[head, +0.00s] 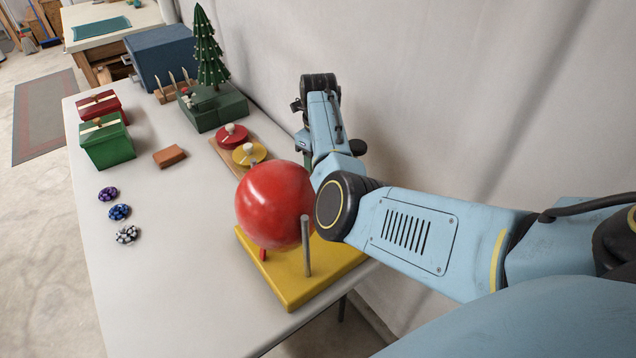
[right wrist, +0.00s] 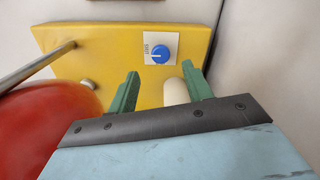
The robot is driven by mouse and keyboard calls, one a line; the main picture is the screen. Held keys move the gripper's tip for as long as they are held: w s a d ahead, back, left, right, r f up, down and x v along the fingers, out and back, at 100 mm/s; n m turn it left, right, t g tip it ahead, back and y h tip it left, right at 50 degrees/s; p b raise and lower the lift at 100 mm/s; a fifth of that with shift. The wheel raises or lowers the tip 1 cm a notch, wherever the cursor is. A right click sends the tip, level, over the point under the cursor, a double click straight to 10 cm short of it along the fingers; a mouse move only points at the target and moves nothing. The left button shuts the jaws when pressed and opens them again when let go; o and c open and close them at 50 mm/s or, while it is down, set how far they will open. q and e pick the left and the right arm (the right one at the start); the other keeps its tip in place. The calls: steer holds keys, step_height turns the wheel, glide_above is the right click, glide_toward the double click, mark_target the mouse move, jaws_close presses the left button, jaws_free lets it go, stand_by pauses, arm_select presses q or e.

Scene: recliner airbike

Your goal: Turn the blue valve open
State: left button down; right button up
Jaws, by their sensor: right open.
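The blue valve (right wrist: 160,53) is a round blue knob on a white plate with small lettering, set on a yellow base (right wrist: 95,50). A pale mark on the knob points left towards the lettering. In the right wrist view my right gripper (right wrist: 160,70) has its green fingers apart, one on each side and just short of the knob, holding nothing visible. A cream cylinder (right wrist: 175,92) shows between the fingers. In the head view the yellow base (head: 290,288) is at the table's near end; my right arm and a red ball hide the valve. My left gripper is not in view.
The large red ball (head: 274,205) and a grey metal post (head: 306,245) stand close to my right arm. A wall is close at the right. Red and yellow knobs (head: 233,135), boxes and a small tree stand farther back. The table's left middle is mostly clear.

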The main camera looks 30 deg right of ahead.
step_height(320, 180, down, 6)
steer(key=shift+f+b, duration=0.1)
steer(key=shift+b, duration=0.55)
steer(key=shift+f, duration=0.4)
steer(key=c, duration=1)
steer(key=shift+r, duration=0.1)
steer(key=shift+n+p, duration=0.55)
steer(key=shift+n, duration=0.15)
steer(key=shift+r+n+p, duration=0.1)
steer(key=shift+n+p, duration=0.75)
steer(key=shift+n, duration=0.35)
steer(key=n+p, duration=0.1)
steer(key=n, duration=0.1)
steer(key=shift+n, duration=0.4)
steer(key=n+p, duration=0.1)
steer(key=n, duration=0.2)
steer(key=shift+n+p, duration=0.3)
steer(key=n+p, duration=0.1)
steer(key=n, duration=0.3)
steer(key=shift+s+a, duration=0.1)
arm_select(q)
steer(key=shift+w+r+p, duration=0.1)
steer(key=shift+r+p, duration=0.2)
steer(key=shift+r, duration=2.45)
arm_select(e)
steer(key=shift+n, duration=1.9)
